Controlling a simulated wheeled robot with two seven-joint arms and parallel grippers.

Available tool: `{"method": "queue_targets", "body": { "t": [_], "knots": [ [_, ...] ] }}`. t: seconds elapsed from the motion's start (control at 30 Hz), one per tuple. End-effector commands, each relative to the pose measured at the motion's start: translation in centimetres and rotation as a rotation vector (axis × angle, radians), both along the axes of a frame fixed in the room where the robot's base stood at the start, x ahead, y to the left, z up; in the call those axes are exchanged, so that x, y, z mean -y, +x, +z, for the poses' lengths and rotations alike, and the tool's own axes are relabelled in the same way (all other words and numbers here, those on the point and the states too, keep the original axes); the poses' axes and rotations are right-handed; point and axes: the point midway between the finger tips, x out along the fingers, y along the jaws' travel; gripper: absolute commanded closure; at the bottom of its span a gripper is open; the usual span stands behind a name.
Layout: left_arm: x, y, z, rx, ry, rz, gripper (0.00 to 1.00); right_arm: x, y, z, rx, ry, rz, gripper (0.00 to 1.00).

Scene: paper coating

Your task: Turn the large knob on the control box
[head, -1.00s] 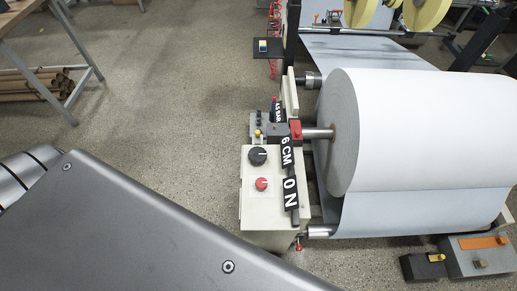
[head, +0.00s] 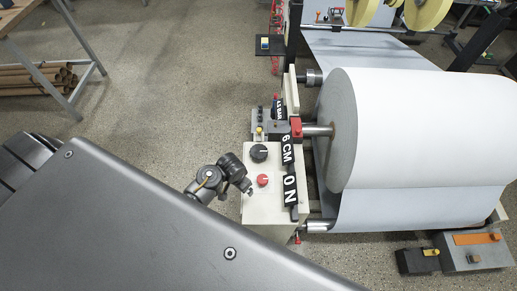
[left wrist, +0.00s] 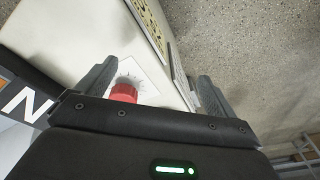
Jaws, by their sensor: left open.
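The cream control box (head: 262,213) stands left of the paper roll in the head view. The large black knob (head: 258,152) with a white pointer line is on its top face. A smaller red knob (head: 263,180) sits nearer, below it in the picture. My left gripper (head: 249,190) is at the box's left edge, beside the red knob and apart from the black one. In the left wrist view, my left gripper (left wrist: 155,84) has its fingers spread, with the red knob (left wrist: 124,93) showing near one finger. The black knob does not show there. My right gripper is not in view.
A large white paper roll (head: 420,125) on a metal shaft is right of the box. A black strip lettered "6 CM" and "ON" (head: 290,188) runs along the box's right edge. A table (head: 25,22) stands far left.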

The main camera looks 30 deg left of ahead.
Motion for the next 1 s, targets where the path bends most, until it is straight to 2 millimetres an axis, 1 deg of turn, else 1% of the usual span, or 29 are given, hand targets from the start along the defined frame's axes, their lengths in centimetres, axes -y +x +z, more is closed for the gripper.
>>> {"method": "queue_targets", "body": {
  "t": [0.03, 0.17, 0.2, 0.3, 0.4, 0.53, 0.63, 0.73, 0.87, 1.0],
  "knots": [
    [-0.2, 2.2, 0.5, -0.008, 0.002, -0.004, 0.07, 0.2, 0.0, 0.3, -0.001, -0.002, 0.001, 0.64],
    [-0.6, 7.3, 1.8, -0.051, 0.006, -0.020, 0.07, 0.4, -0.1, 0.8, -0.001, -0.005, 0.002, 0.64],
    [-0.7, 9.1, 2.5, -0.064, 0.006, -0.025, 0.07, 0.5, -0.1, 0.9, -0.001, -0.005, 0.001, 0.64],
    [-0.8, 12.9, 4.6, -0.098, 0.003, -0.042, 0.07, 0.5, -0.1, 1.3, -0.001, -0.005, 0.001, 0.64],
    [-0.8, 15.7, 6.6, -0.125, -0.001, -0.059, 0.07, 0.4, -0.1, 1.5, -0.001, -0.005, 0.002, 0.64],
    [-0.7, 17.6, 8.3, -0.144, -0.004, -0.075, 0.07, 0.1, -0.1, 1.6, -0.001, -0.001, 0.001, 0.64],
    [-0.6, 18.1, 8.7, -0.149, -0.005, -0.080, 0.07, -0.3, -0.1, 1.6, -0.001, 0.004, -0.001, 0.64],
    [-0.6, 18.1, 8.7, -0.150, -0.006, -0.081, 0.07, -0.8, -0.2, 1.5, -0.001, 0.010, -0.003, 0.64],
    [-0.7, 18.1, 7.8, -0.152, -0.004, -0.081, 0.07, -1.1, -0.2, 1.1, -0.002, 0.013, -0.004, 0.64],
    [-0.8, 18.0, 5.4, -0.153, -0.002, -0.080, 0.07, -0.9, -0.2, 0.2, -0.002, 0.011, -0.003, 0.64]
  ]
}}
